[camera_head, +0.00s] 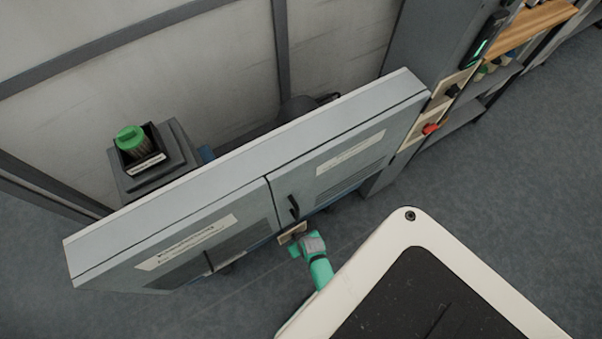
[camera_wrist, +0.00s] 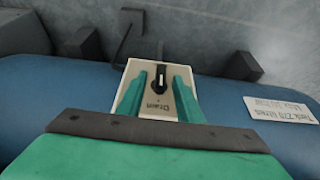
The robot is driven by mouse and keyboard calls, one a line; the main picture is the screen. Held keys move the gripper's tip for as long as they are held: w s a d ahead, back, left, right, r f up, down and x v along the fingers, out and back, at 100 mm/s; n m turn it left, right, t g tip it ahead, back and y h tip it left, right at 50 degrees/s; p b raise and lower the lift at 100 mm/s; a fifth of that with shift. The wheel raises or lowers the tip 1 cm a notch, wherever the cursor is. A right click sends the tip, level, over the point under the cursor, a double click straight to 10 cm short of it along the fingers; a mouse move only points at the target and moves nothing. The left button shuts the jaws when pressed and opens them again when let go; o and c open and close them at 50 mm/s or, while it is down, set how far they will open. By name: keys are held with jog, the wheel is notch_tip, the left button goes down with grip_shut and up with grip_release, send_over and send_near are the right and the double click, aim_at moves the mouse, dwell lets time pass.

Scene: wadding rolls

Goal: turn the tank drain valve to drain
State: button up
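The drain valve is a small black knob (camera_wrist: 160,78) with a pale line, on a beige plate (camera_wrist: 134,72) marked "Drain", set on a blue tank (camera_wrist: 70,88) in the wrist view. The knob stands roughly upright in the picture, with the lettering below it. My gripper (camera_wrist: 159,84) is open, its teal fingers on either side of the knob and overlapping the plate. I cannot tell whether they touch the knob. In the head view my gripper (camera_head: 296,249) is low at the cabinet front, beside the beige plate (camera_head: 291,233).
A long grey cabinet (camera_head: 215,190) with a black handle (camera_head: 293,207) stands over the tank area. A white tank label (camera_wrist: 280,109) is to the right. Dark fittings (camera_wrist: 88,44) stick up behind. A red knob (camera_head: 430,128) sits at the right end. Open floor (camera_head: 500,200) lies right.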

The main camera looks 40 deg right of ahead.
jog(key=v, duration=0.9)
jog(key=shift+s, duration=0.1)
dwell(0.3)
jog(key=s+a+r+n+t, duration=0.1)
jog(key=a+r, duration=0.5)
jog(key=r, duration=0.8)
jog(key=s+a+r+n+t, duration=0.1)
jog(key=s+a+r+t, duration=0.2)
jog(key=r, duration=1)
jog(key=s+a+r+t+y, duration=0.1)
jog(key=a+r+t, duration=0.6)
jog(key=a+r, duration=0.3)
notch_tip(320, 180, up, 5)
jog(key=shift+s+a+f+n, duration=0.15)
jog(key=shift+s+a+n, duration=0.05)
jog(key=shift+s+n, duration=0.2)
jog(key=shift+d, duration=0.15)
